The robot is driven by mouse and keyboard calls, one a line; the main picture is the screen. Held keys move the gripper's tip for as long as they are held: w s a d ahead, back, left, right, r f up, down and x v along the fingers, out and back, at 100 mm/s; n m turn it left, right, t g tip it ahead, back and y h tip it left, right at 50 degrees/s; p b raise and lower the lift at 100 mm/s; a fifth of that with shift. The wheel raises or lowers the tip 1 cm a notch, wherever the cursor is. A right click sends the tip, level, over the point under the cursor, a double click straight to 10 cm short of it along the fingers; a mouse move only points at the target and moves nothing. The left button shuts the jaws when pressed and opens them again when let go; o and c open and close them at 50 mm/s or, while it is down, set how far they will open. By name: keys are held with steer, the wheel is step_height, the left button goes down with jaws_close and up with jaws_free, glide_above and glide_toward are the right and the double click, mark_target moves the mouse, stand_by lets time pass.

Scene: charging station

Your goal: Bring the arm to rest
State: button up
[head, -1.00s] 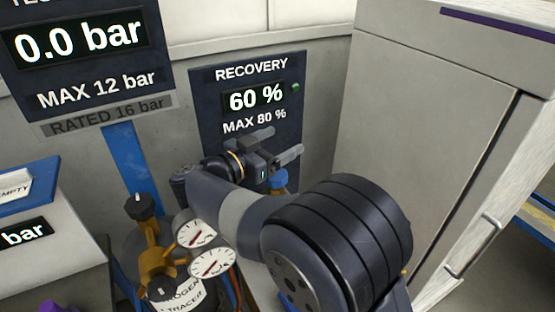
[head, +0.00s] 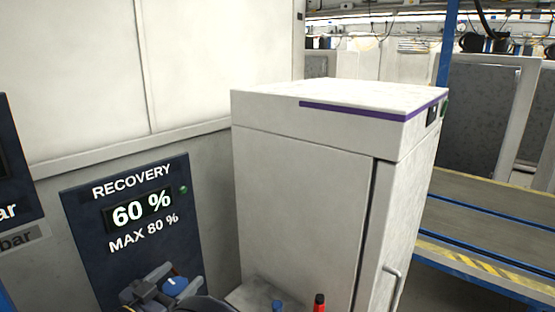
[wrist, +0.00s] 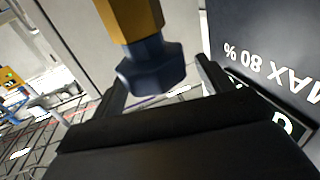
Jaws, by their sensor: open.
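My gripper (head: 168,283) is at the bottom of the head view, in front of the recovery panel, with its two fingers apart. A blue knob (head: 175,287) with a white mark shows beside the fingers there. In the wrist view my gripper (wrist: 158,82) is open, and a dark blue knob (wrist: 152,68) on a brass-coloured fitting (wrist: 135,18) appears between or just beyond the fingers. I cannot tell whether they touch it. Most of my arm is below the head picture.
The recovery panel (head: 85,225) reads 60 %, MAX 80 %, with a green light. A tall white cabinet (head: 300,190) with a handle stands to the right. A red-topped item (head: 319,302) and a blue-topped item (head: 278,306) stand low before it. A grey platform with a striped edge (head: 485,273) lies further right.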

step_height(320, 180, down, 2)
steer(key=shift+f, duration=0.15)
stand_by(0.6)
step_height(320, 180, up, 10)
steer(key=shift+f+b, duration=0.1)
steer(key=shift+b, duration=0.45)
step_height(320, 180, down, 9)
steer(key=shift+f+p, duration=0.1)
steer(key=shift+p, duration=0.55)
steer(key=shift+f, duration=0.35)
steer(key=shift+d+r+n+t+y+b, duration=0.1)
steer(key=shift+n+t+y+b, duration=0.6)
steer(key=shift+y, duration=0.5)
steer(key=n+y+b, duration=0.2)
steer(key=n+y, duration=0.2)
steer(key=y, duration=0.2)
steer(key=shift+b, duration=0.3)
steer(key=n+y+b, duration=0.1)
steer(key=n+y, duration=0.1)
steer(key=n+g+y+b, duration=0.1)
steer(key=y+b, duration=0.1)
steer(key=y, duration=0.1)
steer(key=n+g+y+b, duration=0.1)
steer(key=n+y+b, duration=0.1)
steer(key=y, duration=0.1)
steer(key=shift+a+n, duration=0.3)
